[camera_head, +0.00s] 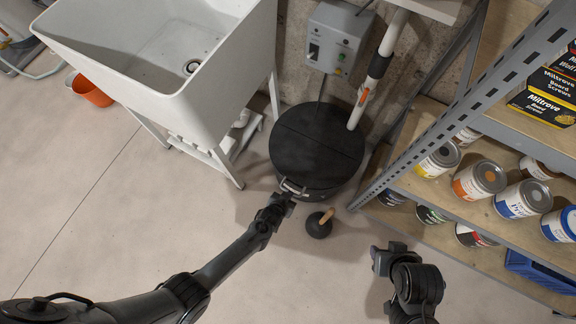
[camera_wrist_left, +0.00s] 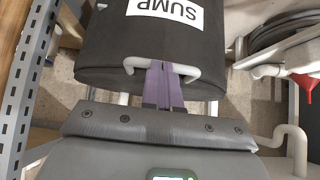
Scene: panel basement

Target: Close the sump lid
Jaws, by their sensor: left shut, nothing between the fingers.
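The sump (camera_head: 310,185) is a round black tub on the floor below the control box. Its black lid (camera_head: 315,145) has a seam across it and looks flat over the tub; I see no clear gap. In the left wrist view the lid (camera_wrist_left: 120,40) carries a white SUMP label (camera_wrist_left: 165,10). A pale handle (camera_wrist_left: 190,72) is at its front edge. My left gripper (camera_head: 287,194) is shut at this handle. Its purple fingers (camera_wrist_left: 162,85) overlap the handle with nothing gripped between them. My right gripper (camera_head: 378,258) hangs apart at lower right; its jaw opening is unclear.
A plunger (camera_head: 319,224) stands in front of the sump. A white sink (camera_head: 215,80) is at left, with an orange bucket (camera_head: 92,90) behind. A white pipe (camera_head: 366,92) rises at the lid's right. Metal shelving (camera_head: 400,165) with paint cans stands right.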

